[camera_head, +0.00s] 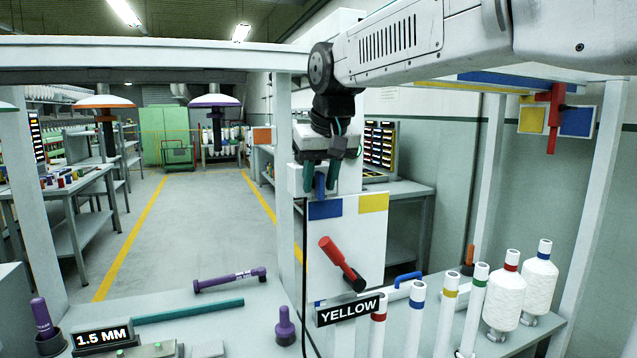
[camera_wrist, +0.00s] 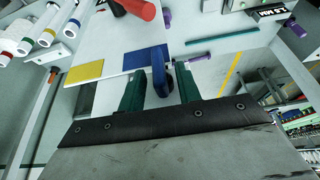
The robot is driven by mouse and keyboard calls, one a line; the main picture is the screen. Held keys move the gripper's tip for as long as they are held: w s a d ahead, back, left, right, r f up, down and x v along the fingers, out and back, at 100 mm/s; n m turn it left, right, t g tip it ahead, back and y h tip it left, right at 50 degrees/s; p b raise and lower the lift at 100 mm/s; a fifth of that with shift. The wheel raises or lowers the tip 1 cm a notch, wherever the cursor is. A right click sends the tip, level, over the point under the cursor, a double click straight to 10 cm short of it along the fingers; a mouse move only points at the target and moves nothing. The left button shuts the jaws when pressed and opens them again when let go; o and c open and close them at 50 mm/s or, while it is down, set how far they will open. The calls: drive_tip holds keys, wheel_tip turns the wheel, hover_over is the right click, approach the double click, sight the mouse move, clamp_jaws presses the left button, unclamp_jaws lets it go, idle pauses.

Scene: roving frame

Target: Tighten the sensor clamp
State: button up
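My gripper (camera_head: 320,177) points down over the top of a white panel (camera_head: 350,235) that bears a blue square (camera_head: 325,209) and a yellow square (camera_head: 373,202). In the wrist view its two green fingers (camera_wrist: 159,84) stand on either side of an upright blue tab (camera_wrist: 159,66) at the panel's edge. Small gaps seem to show on both sides of the tab. It may be the sensor clamp's lever; I cannot be sure. A red handle (camera_head: 343,263) sits tilted lower on the panel and also shows in the wrist view (camera_wrist: 134,8).
White tubes with coloured bands (camera_head: 415,315) and two white yarn cones (camera_head: 539,285) stand at the right. A YELLOW sign (camera_head: 349,309) is below the red handle. Purple tools (camera_head: 230,280) and a green rod (camera_head: 188,311) lie on the bench. The marked aisle (camera_head: 185,225) beyond is clear.

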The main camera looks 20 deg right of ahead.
drive_tip(key=shift+w+f, duration=0.2)
drive_tip(key=shift+f, duration=0.25)
drive_tip(key=shift+a, duration=0.1)
drive_tip(key=c, duration=0.7)
